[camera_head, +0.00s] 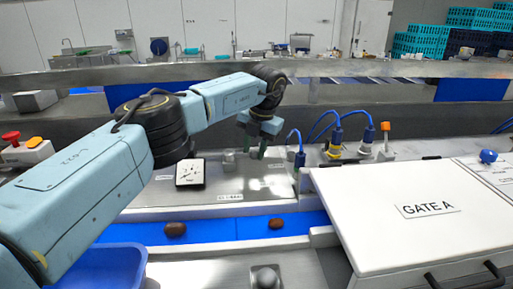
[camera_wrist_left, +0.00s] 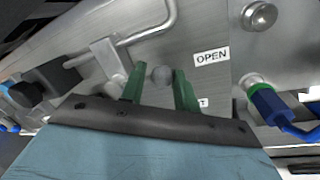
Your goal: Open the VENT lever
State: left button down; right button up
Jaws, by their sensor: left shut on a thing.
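My left gripper (camera_head: 254,150) is over the back of the steel panel (camera_head: 215,187), its arm reaching in from the left. In the left wrist view its two green fingers (camera_wrist_left: 160,88) are shut on a round grey knob (camera_wrist_left: 162,76), which I take to be the VENT lever's end. An OPEN label (camera_wrist_left: 211,56) is on the panel just right of the knob. A second label (camera_wrist_left: 203,102) is mostly hidden behind the right finger. The lever's own shaft and angle cannot be made out. My right gripper is not in view.
A white GATE A cover (camera_head: 400,215) fills the right. Two brown dates (camera_head: 176,229) (camera_head: 276,223) lie on the blue belt (camera_head: 225,231) in front. A bent metal pipe (camera_wrist_left: 150,30) runs near the fingers.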

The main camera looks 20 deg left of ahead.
pick_arm(q)
jog(key=shift+s+a+f, duration=0.2)
jog(key=shift+a, duration=0.15)
jog(key=c, duration=1.3)
grip_release()
jog(key=o, duration=0.4)
jog(key=shift+s+a+r, duration=0.1)
jog(key=shift+s+r, duration=0.05)
jog(key=shift+s, duration=0.05)
jog(key=shift+c, duration=0.2)
jog(key=shift+w+d+r, duration=0.1)
jog(key=shift+w+d, duration=0.1)
jog(key=shift+d, duration=0.1)
jog(key=r, duration=0.3)
jog(key=d+r+b, duration=0.1)
jog(key=r, duration=0.3)
jog(key=shift+d, duration=0.2)
notch_tip(320, 180, up, 6)
jog(key=d+p, duration=0.1)
jog(key=shift+s, duration=0.1)
